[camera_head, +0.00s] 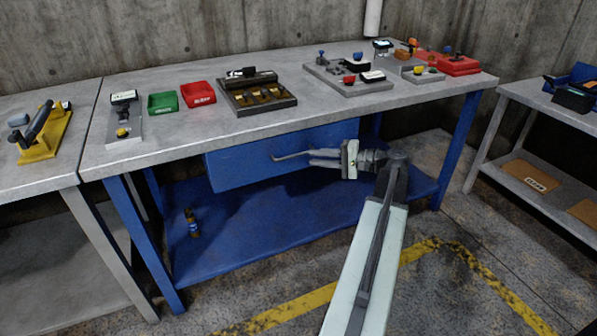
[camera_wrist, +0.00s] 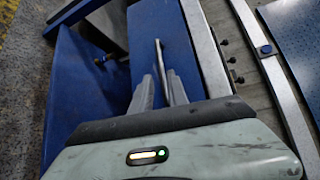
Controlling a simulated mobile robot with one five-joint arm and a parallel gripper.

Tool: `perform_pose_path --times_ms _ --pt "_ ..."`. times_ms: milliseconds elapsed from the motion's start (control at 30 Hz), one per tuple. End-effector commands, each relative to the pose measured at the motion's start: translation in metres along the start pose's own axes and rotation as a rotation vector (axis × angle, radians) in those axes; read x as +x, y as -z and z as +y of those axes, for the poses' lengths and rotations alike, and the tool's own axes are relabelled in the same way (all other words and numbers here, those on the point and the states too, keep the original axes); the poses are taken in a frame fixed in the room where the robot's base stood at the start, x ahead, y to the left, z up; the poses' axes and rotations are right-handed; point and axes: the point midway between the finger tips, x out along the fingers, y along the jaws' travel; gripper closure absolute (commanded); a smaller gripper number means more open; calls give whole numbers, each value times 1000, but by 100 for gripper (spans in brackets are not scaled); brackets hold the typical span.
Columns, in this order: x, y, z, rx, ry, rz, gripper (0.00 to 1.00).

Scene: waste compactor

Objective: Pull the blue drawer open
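The blue drawer (camera_head: 240,168) hangs under the grey top of the middle workbench. Its front also shows in the wrist view (camera_wrist: 182,42). A thin grey bar handle (camera_head: 290,155) runs along the drawer front, and it also shows in the wrist view (camera_wrist: 162,56). My gripper (camera_head: 318,157) is at the handle's right part, its fingers pointing left along the front. In the wrist view the two fingers (camera_wrist: 160,80) stand apart, with the handle between them. Whether either finger touches the handle is hard to tell. The drawer's inside is not visible.
The workbench top (camera_head: 240,122) holds red and green bins and several fixtures. A blue lower shelf (camera_head: 270,225) lies below the drawer, with a small brass-coloured part (camera_head: 192,223) on it. Blue legs stand at the bench's ends. Floor with yellow markings is clear in front.

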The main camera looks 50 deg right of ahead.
Motion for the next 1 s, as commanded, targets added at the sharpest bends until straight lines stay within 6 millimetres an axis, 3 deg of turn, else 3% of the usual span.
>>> perform_pose_path --times_ms 100,200,633,967,1000 --pt "-8 4 0 2 19 10 80" --pt "-3 3 -1 2 17 9 80" --pt "66 4 -1 1 15 8 80" --pt "71 4 -2 2 15 10 80" --pt "71 4 -2 2 15 10 91"
